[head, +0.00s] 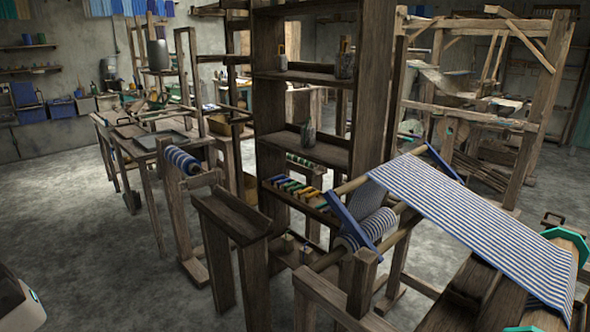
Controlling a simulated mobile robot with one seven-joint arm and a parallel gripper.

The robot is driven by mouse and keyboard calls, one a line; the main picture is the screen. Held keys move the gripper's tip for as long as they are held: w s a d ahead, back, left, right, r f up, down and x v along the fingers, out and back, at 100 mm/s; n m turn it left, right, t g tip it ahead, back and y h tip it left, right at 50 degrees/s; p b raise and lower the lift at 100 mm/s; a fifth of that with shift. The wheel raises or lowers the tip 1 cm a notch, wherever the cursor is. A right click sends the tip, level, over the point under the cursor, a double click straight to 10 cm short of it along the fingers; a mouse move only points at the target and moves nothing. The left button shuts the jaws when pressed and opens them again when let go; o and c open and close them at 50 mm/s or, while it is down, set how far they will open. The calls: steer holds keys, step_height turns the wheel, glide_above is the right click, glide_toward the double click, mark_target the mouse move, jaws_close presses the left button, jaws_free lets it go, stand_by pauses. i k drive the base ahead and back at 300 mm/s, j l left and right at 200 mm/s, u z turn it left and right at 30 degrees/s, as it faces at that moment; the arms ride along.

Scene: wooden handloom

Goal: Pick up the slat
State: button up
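No single piece can be told for sure as the slat in the head view. A flat blue bar (352,222) stands slanted at the near loom, beside a roll of blue-and-white striped cloth (366,230). A second, shorter blue bar (444,163) leans behind the stretched striped cloth (450,215). Whether either blue bar is loose or fixed to the loom cannot be told. My gripper is not in view.
A tall wooden shelf (303,77) stands in the middle, with coloured spools (296,190) on a low shelf. A narrow wooden trough (231,213) stands before it. A work table (163,141) is behind left. Grey floor (90,245) is open at left.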

mark_target(249, 113)
steer(key=i+j, duration=0.45)
steer(key=j, duration=0.15)
steer(key=i+j, duration=0.9)
steer(key=j, duration=0.25)
steer(key=i+j, duration=0.15)
steer(key=i, duration=0.2)
steer(key=i+j+u, duration=0.1)
steer(key=i, duration=0.25)
steer(key=z, duration=2)
steer(key=j+z, duration=0.15)
steer(key=z, duration=0.2)
steer(key=k+j+z, duration=0.1)
steer(key=z, duration=0.25)
steer(key=j+z, duration=0.1)
steer(key=z, duration=0.2)
steer(key=k+j, duration=0.5)
steer(key=j, duration=0.1)
